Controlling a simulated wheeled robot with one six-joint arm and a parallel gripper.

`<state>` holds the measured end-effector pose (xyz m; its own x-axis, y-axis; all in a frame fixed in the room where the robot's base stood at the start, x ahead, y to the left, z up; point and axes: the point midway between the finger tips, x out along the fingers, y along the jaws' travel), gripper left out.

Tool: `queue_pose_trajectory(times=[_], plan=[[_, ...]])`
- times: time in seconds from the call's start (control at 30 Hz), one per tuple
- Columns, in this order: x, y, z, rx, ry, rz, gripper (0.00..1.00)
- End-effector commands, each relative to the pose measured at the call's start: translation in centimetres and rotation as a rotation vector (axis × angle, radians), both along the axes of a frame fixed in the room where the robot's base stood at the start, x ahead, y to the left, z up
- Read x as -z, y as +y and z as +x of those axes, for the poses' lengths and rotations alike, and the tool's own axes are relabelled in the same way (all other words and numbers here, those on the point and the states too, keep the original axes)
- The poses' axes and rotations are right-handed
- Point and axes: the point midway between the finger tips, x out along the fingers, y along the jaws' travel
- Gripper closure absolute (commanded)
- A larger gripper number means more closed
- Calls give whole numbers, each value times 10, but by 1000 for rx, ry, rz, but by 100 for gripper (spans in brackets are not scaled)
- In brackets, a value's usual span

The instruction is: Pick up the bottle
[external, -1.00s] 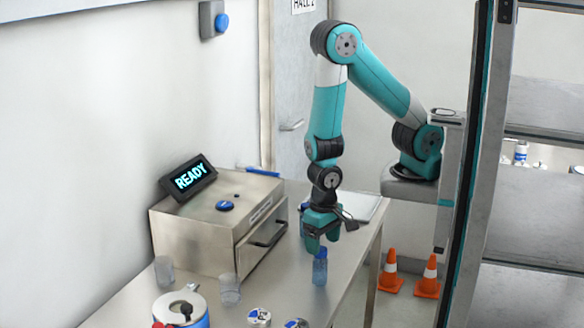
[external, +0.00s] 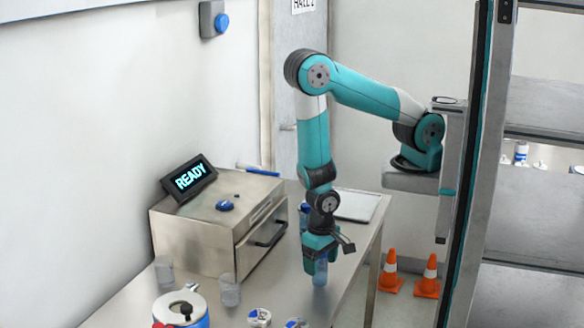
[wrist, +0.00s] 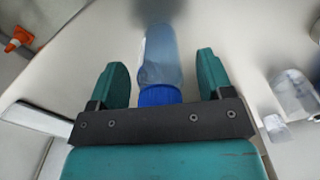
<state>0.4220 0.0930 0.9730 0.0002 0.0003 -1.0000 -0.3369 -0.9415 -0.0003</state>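The bottle (external: 320,275) is clear blue and stands upright on the steel table near its right edge. In the wrist view, the bottle (wrist: 160,60) with its blue cap lies between the two teal fingers. My gripper (external: 319,261) points down around the upper part of the bottle and hides its top in the external view. In the wrist view my gripper (wrist: 161,72) is open, with a narrow gap on each side of the bottle.
A steel box (external: 200,235) with a READY display (external: 189,177) stands left. Clear cups (external: 231,290), a white-and-blue pot (external: 182,310) and small round items (external: 259,317) are nearby. Orange cones (external: 390,272) stand on the floor beyond the table; a shelf rack (external: 530,190) is right.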

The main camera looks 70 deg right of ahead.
Motion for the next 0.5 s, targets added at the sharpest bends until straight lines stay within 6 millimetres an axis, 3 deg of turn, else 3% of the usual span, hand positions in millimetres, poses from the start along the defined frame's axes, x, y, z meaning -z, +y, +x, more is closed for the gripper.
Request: queue_pose_trajectory(times=[0.03, 0.2, 0.23, 0.5], plan=[[0, 0, 0, 0, 0, 0, 38], [0, 0, 0, 0, 0, 0, 77], [0, 0, 0, 0, 0, 0, 81], [-1, 0, 0, 0, 0, 0, 81]])
